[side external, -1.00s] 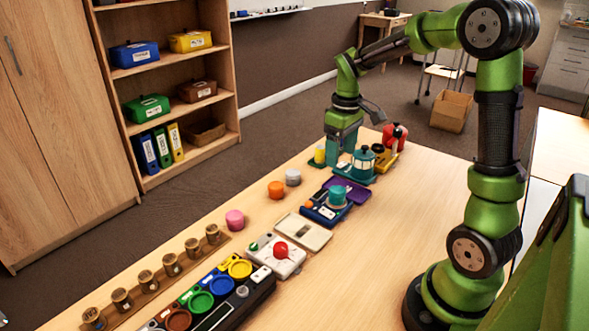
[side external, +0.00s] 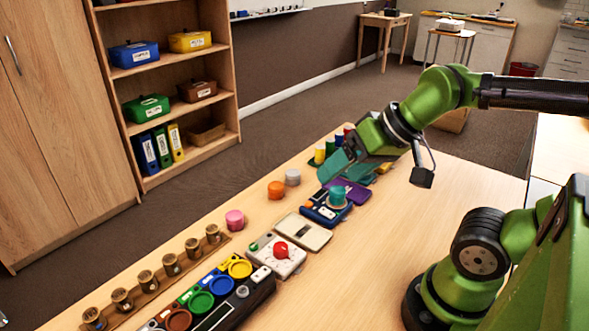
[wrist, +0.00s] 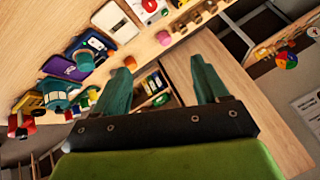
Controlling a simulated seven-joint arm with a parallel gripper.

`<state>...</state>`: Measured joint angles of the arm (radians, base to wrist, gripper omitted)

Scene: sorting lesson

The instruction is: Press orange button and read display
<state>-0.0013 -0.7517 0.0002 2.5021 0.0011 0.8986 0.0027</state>
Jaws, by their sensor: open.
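A blue device (side external: 326,209) with a small orange button (side external: 308,204) on its near left side lies mid-table. A teal cylinder (side external: 337,196) stands on it. The blue device (wrist: 97,42) also shows at the upper left of the wrist view. No readable display shows on it. My gripper (side external: 335,166) hovers above and behind the device, tilted toward the picture's left. In the wrist view its teal fingers (wrist: 160,70) are wide apart with nothing held between them. An orange cylinder (side external: 276,189) stands apart on the table, left of the device.
A white flat box (side external: 303,232) and a white device with a red knob (side external: 276,255) are in front. Grey (side external: 292,177) and pink (side external: 235,219) cylinders stand nearby.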

